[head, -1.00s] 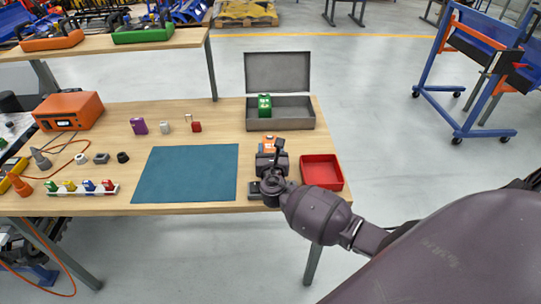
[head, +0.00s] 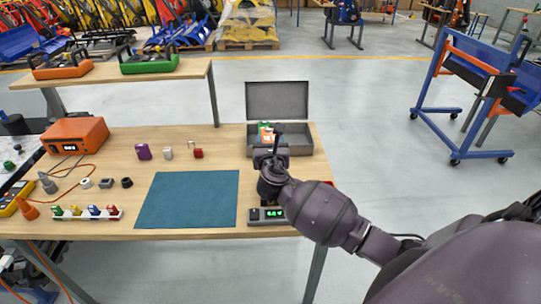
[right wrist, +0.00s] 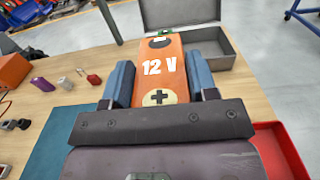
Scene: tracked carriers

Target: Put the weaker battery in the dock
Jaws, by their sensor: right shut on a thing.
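My right gripper (head: 268,148) is shut on an orange battery (right wrist: 165,70) marked "12 V" with a plus sign. In the head view the orange battery (head: 265,130) is partly hidden by the gripper, at the near side of the open grey metal case (head: 300,141). My left gripper is not in view.
A red tray (right wrist: 279,146) is right of the gripper, mostly hidden in the head view. A teal mat (head: 188,199) lies left. An orange box with a display (head: 75,136), small blocks and a white rack (head: 88,215) stand further left.

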